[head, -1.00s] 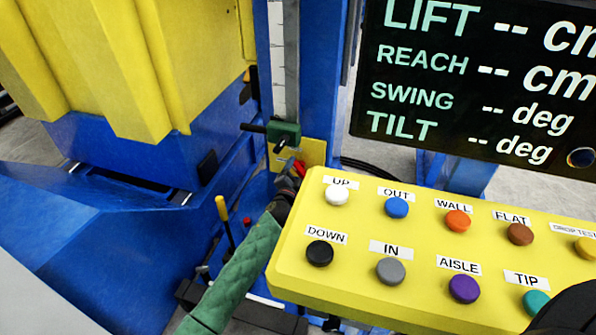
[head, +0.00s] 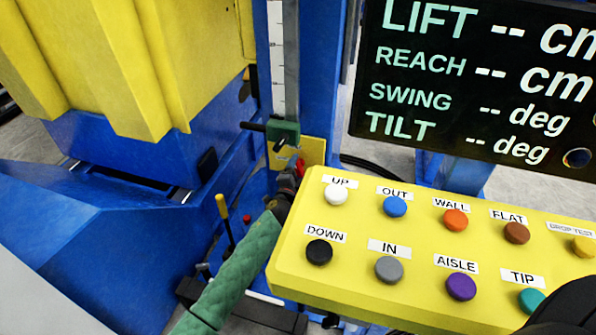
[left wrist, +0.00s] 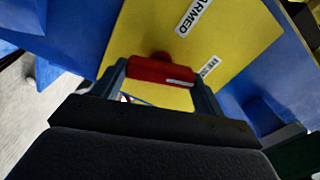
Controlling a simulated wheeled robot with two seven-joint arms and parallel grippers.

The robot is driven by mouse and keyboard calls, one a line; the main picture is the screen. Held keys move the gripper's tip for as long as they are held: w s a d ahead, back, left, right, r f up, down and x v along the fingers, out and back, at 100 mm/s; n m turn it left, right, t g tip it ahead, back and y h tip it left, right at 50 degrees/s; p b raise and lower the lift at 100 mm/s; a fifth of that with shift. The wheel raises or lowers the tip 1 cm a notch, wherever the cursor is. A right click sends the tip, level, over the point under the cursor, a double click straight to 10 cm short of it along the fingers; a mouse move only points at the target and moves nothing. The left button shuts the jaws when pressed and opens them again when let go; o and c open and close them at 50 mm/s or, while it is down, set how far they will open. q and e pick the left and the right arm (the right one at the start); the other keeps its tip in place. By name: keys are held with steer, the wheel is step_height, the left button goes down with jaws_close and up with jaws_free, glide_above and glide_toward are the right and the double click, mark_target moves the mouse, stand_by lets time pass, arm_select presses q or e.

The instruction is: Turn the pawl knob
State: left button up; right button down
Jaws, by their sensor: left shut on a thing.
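The pawl knob (left wrist: 158,71) is a red bar on a yellow plate (left wrist: 215,28) with a label reading ARMED and a second label partly readable. In the left wrist view my left gripper (left wrist: 162,82) has one finger at each end of the red bar and is shut on it. In the head view the left gripper (head: 291,177) is at the foot of the blue post, left of the button panel. A bit of the red knob (head: 300,166) shows beside its tip; the rest is hidden.
The yellow button panel (head: 362,290) stands close to the right of my left forearm. A dark display (head: 430,90) is behind it. A yellow-handled lever (head: 221,207) stands left of the forearm. A green clamp (head: 283,132) sits on the post above the gripper.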

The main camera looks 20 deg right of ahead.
steer(key=shift+f, duration=0.1)
arm_select(q)
steer(key=o, duration=1)
arm_select(e)
steer(key=shift+s+f, duration=0.1)
steer(key=shift+f, duration=0.1)
arm_select(q)
steer(key=v, duration=0.7)
steer(key=shift+s+a, duration=0.2)
steer(key=shift+s, duration=0.15)
arm_select(e)
steer(key=shift+f, duration=0.25)
steer(key=shift+s, duration=0.1)
